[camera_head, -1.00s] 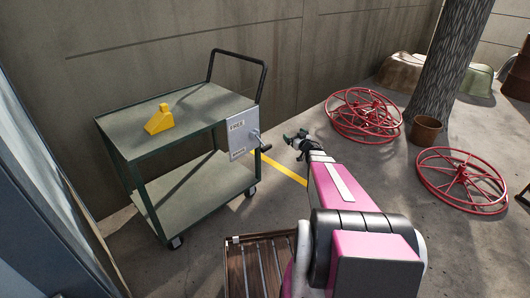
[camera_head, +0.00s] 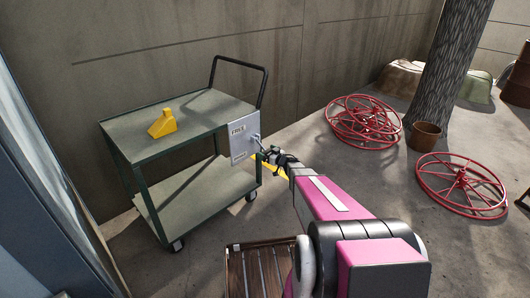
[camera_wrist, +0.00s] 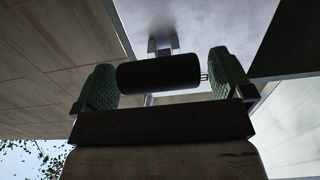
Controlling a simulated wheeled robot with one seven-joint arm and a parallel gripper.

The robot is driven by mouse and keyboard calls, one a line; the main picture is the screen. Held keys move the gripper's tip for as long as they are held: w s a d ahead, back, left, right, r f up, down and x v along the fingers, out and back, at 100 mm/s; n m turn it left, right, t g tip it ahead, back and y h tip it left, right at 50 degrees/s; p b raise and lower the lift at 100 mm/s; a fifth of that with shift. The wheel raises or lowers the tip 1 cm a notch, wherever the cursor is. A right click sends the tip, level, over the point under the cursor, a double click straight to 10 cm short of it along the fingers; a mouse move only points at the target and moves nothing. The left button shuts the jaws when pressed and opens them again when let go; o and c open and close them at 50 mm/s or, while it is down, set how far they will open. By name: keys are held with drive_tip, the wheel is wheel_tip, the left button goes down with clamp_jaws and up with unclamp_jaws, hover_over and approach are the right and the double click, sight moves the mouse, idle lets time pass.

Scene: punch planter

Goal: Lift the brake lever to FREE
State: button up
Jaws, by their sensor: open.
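A pale metal plate (camera_head: 240,144) is fixed to the right end of a green cart (camera_head: 170,128). Its upper label reads FREE; its lower label is too small to read. The brake lever (camera_head: 256,140) sticks out from the plate's right side; its outer end is hidden by my gripper (camera_head: 270,154). In the wrist view the lever's black cylindrical grip (camera_wrist: 158,72) lies crosswise between the two green-padded fingers of my open gripper (camera_wrist: 164,78). The grip appears close to the left pad, with a small gap at the right; contact cannot be told.
A yellow wedge-shaped block (camera_head: 162,124) sits on the cart's top shelf. A slatted wooden piece (camera_head: 262,272) is at the bottom. Red wheels (camera_head: 362,122), a brown pot (camera_head: 424,136) and a tree trunk (camera_head: 447,70) stand right. Open floor lies between.

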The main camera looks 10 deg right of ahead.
drive_tip(key=shift+x, duration=0.9)
drive_tip(key=c, duration=1.3)
drive_tip(key=shift+r, duration=0.1)
